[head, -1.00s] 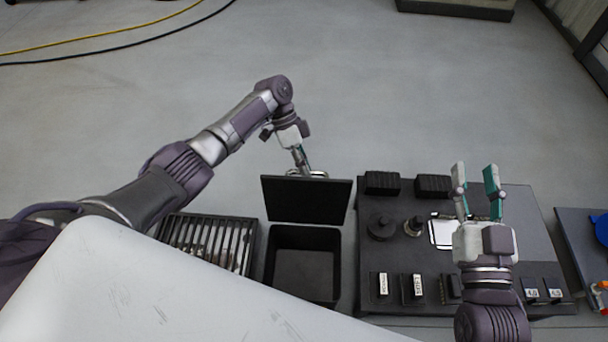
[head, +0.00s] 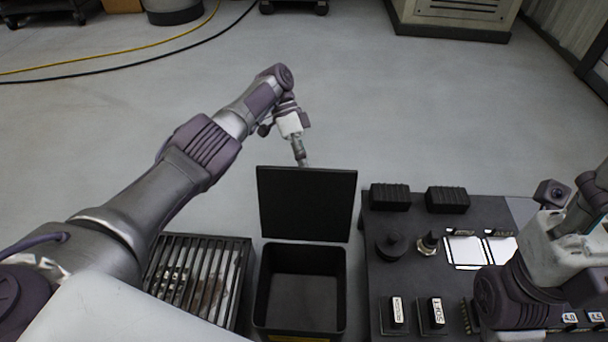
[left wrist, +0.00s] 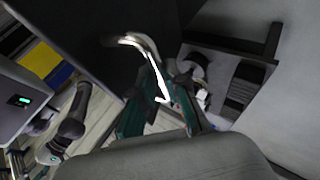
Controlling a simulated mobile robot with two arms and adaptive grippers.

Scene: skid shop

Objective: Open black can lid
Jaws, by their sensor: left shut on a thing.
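The black can (head: 300,337) stands open in the head view, with its empty-looking inside showing. Its black lid (head: 305,205) stands about upright at the can's far edge; it is a dark panel in the left wrist view (left wrist: 88,38). My left gripper (head: 300,158) is behind the lid's top edge, its fingertips hidden there. In the left wrist view its teal fingers (left wrist: 165,85) are shut on a bright curved metal handle (left wrist: 142,48) at the lid. My right arm's end is at the right edge of the head view, fingers not visible.
A slatted metal grate (head: 190,280) is left of the can. A dark bench panel (head: 400,275) with black blocks, knobs and labelled pieces is close on its right. Open floor (head: 400,110) lies beyond. A yellow hose and a black cable cross the floor at far left.

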